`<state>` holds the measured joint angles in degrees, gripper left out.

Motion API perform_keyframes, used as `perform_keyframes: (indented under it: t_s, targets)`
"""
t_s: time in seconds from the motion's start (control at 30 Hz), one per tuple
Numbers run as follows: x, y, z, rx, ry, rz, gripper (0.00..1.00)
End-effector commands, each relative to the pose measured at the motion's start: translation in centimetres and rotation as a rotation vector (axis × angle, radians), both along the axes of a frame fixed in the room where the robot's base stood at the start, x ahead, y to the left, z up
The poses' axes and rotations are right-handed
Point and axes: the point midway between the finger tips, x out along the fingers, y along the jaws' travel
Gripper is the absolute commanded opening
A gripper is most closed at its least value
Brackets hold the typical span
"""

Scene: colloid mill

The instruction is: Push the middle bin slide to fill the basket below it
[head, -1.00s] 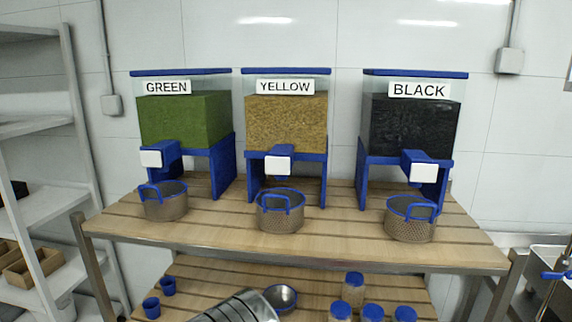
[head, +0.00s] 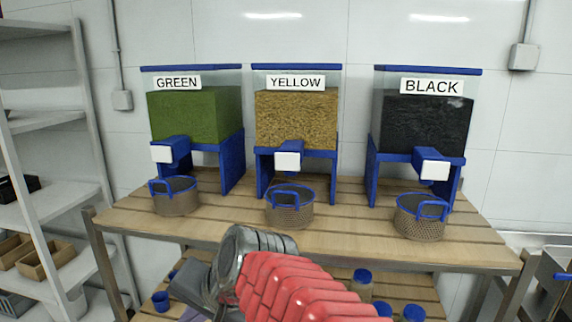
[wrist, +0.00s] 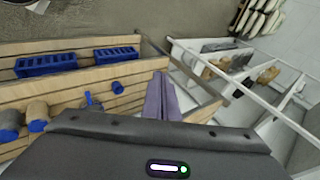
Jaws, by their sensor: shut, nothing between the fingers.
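The middle bin (head: 295,115), labelled YELLOW, holds yellow-brown grain on a blue stand. Its slide (head: 287,161) shows a white front plate below the bin. A mesh basket (head: 290,212) with a blue rim and handle stands on the bench below the slide. My gripper's purple fingers (wrist: 162,97) are together and empty in the wrist view, pointing down over the lower shelf area. In the head view, my arm rises at the bottom centre in front of the bench, below and apart from the slide. The slide and middle basket are not in the wrist view.
The GREEN bin (head: 195,115) and BLACK bin (head: 425,125) flank the middle one, each with a basket below. Lidded jars (head: 362,285) stand on the lower shelf. A metal rack (head: 50,180) stands at left. The bench front is clear.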

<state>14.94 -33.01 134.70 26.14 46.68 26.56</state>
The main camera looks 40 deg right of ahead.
Motion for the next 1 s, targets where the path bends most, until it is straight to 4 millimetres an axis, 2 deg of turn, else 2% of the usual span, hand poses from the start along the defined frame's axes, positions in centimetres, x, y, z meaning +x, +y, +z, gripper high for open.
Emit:
perform_keyframes:
  t_s: [0.03,0.2,0.3,0.43,0.57,0.7,0.9,1.0]
  targets:
    - [1.5,-1.1,0.9,0.103,-0.010,-0.118,0.00]
    - [6.3,-5.1,4.5,0.486,-0.061,-0.503,0.00]
    - [8.6,-8.4,6.6,0.723,-0.095,-0.722,0.00]
    - [10.4,-13.3,9.1,1.049,-0.137,-0.983,0.00]
    - [10.6,-17.8,11.1,1.386,-0.162,-1.198,0.00]
    - [9.3,-21.8,13.0,1.759,-0.166,-1.366,0.00]
    - [6.7,-25.5,15.4,2.211,-0.140,-1.466,0.00]
    - [5.9,-26.4,16.0,2.336,-0.124,-1.475,0.00]
